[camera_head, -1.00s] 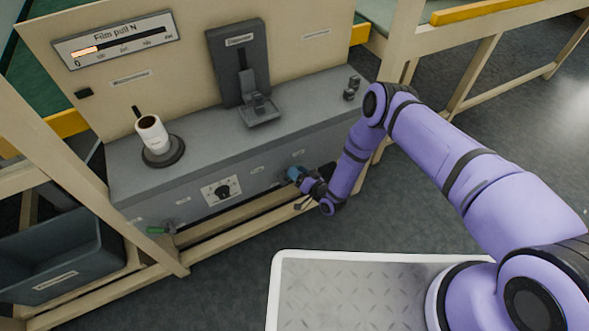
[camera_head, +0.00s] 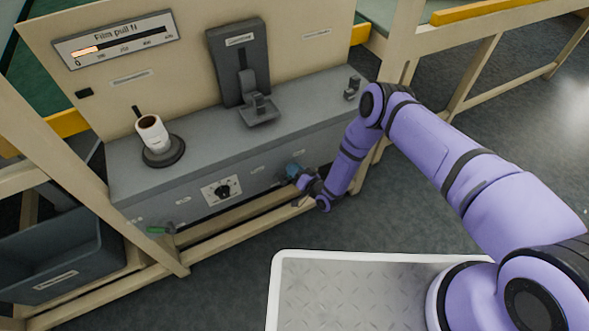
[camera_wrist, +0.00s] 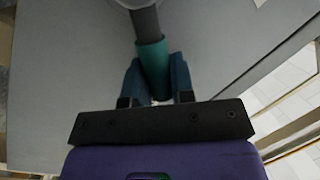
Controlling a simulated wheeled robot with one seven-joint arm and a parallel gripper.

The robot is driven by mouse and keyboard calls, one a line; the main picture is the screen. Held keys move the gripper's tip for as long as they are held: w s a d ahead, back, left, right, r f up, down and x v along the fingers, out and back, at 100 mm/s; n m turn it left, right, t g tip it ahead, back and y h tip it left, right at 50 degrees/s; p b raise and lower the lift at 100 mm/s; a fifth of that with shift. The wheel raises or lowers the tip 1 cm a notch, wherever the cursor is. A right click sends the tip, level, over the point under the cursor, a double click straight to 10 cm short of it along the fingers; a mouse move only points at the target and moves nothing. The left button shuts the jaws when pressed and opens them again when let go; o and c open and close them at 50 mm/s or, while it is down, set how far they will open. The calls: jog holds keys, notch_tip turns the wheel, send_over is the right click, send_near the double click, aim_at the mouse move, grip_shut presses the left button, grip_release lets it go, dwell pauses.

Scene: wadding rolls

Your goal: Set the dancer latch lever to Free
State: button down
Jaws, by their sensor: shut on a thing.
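A lever with a teal grip sleeve on a grey shaft (camera_wrist: 152,62) stands between the blue fingers of my gripper (camera_wrist: 155,85) in the wrist view. The fingers are shut on the sleeve, one on each side. In the head view my gripper (camera_head: 292,171) is at the right part of the grey cabinet's front face (camera_head: 250,178), and it hides the lever there. The small labels near it are too blurred to read, so I cannot tell the lever's setting.
A round knob (camera_head: 222,190) sits left of my gripper on the cabinet front. A green-handled lever (camera_head: 160,229) is at the far left. A white roll (camera_head: 152,133) stands on the cabinet top, with a dark upright device (camera_head: 240,65) behind. A wooden rail runs below the front.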

aim_at(267, 174)
jog(key=a+n, duration=0.1)
jog(key=n, duration=0.1)
jog(key=s+a+r+n+h, duration=0.1)
jog(key=n, duration=0.1)
jog(key=shift+s+r+g, duration=0.15)
jog(key=shift+r+g, duration=0.05)
jog(key=shift+g, duration=0.1)
jog(key=a+n, duration=0.1)
jog(key=s+a+n+h, duration=0.1)
jog(key=n, duration=0.1)
jog(key=shift+s+a+r, duration=0.1)
jog(key=shift+r, duration=0.1)
jog(key=n, duration=0.1)
jog(key=s+a+n+h, duration=0.1)
jog(key=a+n, duration=0.1)
jog(key=shift+s+a+f+n+h, duration=0.2)
jog(key=shift+s+f+n+h, duration=0.1)
jog(key=shift+f+n, duration=0.1)
jog(key=shift+s+a+f+n+t+h, duration=0.2)
jog(key=shift+a+f+n+h, duration=0.15)
jog(key=shift+n, duration=0.3)
jog(key=shift+s+a+f+n+t+h, duration=0.25)
jog(key=shift+a+n, duration=0.15)
jog(key=shift+n, duration=0.25)
jog(key=c, duration=1)
grip_release()
jog(key=shift+o, duration=0.2)
